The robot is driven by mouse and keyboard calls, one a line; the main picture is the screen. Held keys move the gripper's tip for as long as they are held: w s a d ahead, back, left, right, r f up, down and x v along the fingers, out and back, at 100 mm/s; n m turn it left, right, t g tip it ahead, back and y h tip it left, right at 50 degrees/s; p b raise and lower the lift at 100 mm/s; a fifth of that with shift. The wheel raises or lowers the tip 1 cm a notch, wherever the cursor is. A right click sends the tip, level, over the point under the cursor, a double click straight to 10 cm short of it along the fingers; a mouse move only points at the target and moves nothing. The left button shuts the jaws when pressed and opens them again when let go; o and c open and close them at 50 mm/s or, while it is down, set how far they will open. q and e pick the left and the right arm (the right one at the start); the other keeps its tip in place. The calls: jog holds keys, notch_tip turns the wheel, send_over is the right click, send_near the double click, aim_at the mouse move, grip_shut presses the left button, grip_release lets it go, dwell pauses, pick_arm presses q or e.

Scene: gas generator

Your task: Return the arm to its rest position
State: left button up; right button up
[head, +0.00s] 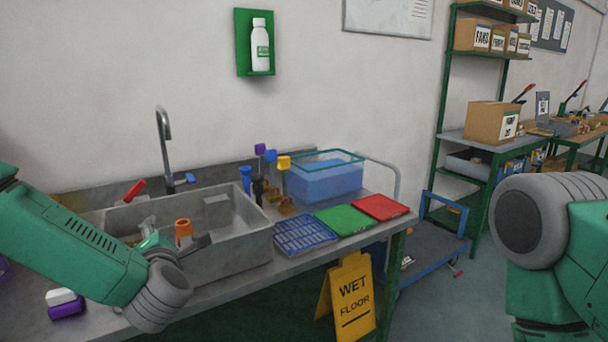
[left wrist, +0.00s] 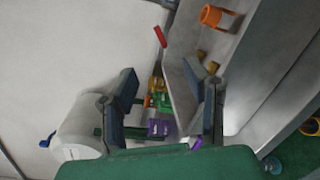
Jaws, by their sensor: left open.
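My left arm (head: 75,250) reaches in from the left over the front edge of the sink. My left gripper (left wrist: 163,100) shows in the left wrist view with its two dark fingers wide apart and nothing held between them. In the head view the gripper is partly hidden by its own wrist, with a dark finger over the sink basin. My right arm (head: 560,240) stands at the right edge of the head view; its gripper is out of view.
The grey sink (head: 235,255) holds an orange part (head: 183,229). A tap (head: 163,140) rises behind it. A blue rack (head: 303,235), green board (head: 343,220), red board (head: 380,207) and blue tub (head: 325,183) stand right. A yellow wet-floor sign (head: 352,295) stands in front.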

pick_arm(q)
jog(key=s+d+f+m+g+h+b, duration=0.25)
jog(key=s+f+m, duration=0.35)
jog(key=f, duration=0.4)
jog(key=s+d+f+m+g+h+b, duration=0.1)
jog(key=s+d+f+m+g+h, duration=0.15)
jog(key=s+f+m, duration=0.5)
jog(key=s+d+f+m+g+h+b, duration=0.1)
jog(key=s+d+f+m+h+b, duration=0.2)
jog(key=f, duration=0.9)
jog(key=s+a+f+m+g, duration=0.2)
jog(key=s+f+m+g, duration=0.1)
jog(key=s, duration=0.5)
jog(key=s+a+f+m+g+b, duration=0.1)
jog(key=s+a+f+m+g, duration=0.1)
jog(key=s+f+m, duration=0.3)
jog(key=s+a+f+m+g+b, duration=0.1)
jog(key=s+a+f+m+g, duration=0.2)
jog(key=s, duration=0.8)
jog(key=shift+s+f+m+g+y, duration=0.35)
jog(key=shift+f+m+g+y, duration=0.1)
jog(key=shift+m, duration=0.4)
jog(key=shift+w, duration=0.15)
